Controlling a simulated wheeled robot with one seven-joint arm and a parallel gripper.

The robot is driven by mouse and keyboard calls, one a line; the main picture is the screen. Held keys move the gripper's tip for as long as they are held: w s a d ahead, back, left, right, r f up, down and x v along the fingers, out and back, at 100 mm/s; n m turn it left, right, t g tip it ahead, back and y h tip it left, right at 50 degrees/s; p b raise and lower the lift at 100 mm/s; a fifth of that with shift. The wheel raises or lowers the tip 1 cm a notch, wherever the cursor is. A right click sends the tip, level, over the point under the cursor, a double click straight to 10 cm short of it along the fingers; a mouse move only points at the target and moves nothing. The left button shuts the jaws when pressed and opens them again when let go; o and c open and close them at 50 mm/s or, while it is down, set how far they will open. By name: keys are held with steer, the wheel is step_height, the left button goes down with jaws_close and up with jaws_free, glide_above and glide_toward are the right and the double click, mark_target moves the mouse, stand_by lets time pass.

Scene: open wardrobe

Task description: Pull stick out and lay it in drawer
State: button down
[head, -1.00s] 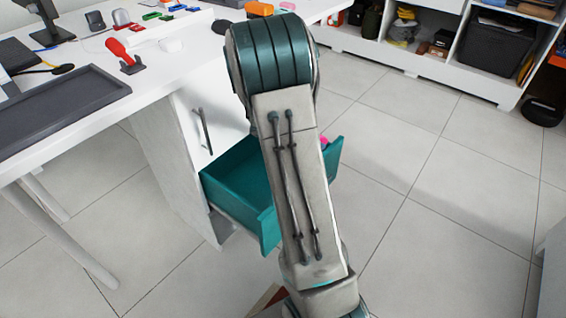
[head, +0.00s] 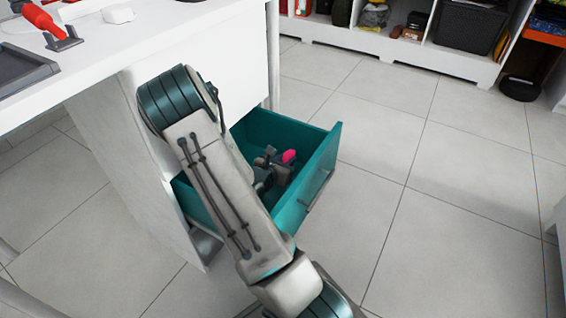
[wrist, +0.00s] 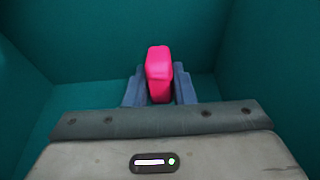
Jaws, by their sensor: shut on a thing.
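The open teal drawer (head: 318,184) sticks out from the white desk's cabinet. My gripper (head: 274,168) is down inside the drawer, between its walls. It is shut on a bright pink piece (head: 289,156), which I take to be the stick. In the wrist view, the pink stick (wrist: 159,64) stands up between the two grey-blue fingers of my gripper (wrist: 159,90), with teal drawer walls (wrist: 265,45) around it. Its lower end is hidden, and I cannot tell whether it touches the drawer floor.
The white desk (head: 150,42) stands at the left, with a red tool on a stand (head: 47,22) on it. White shelves (head: 395,45) with bins line the back. A black round object (head: 520,88) lies on the floor near them. The tiled floor at right is clear.

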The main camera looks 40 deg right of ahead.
steer(key=shift+f+b, duration=2.55)
steer(key=shift+f, duration=0.6)
steer(key=c, duration=0.8)
jaws_free()
steer(key=shift+r, duration=0.15)
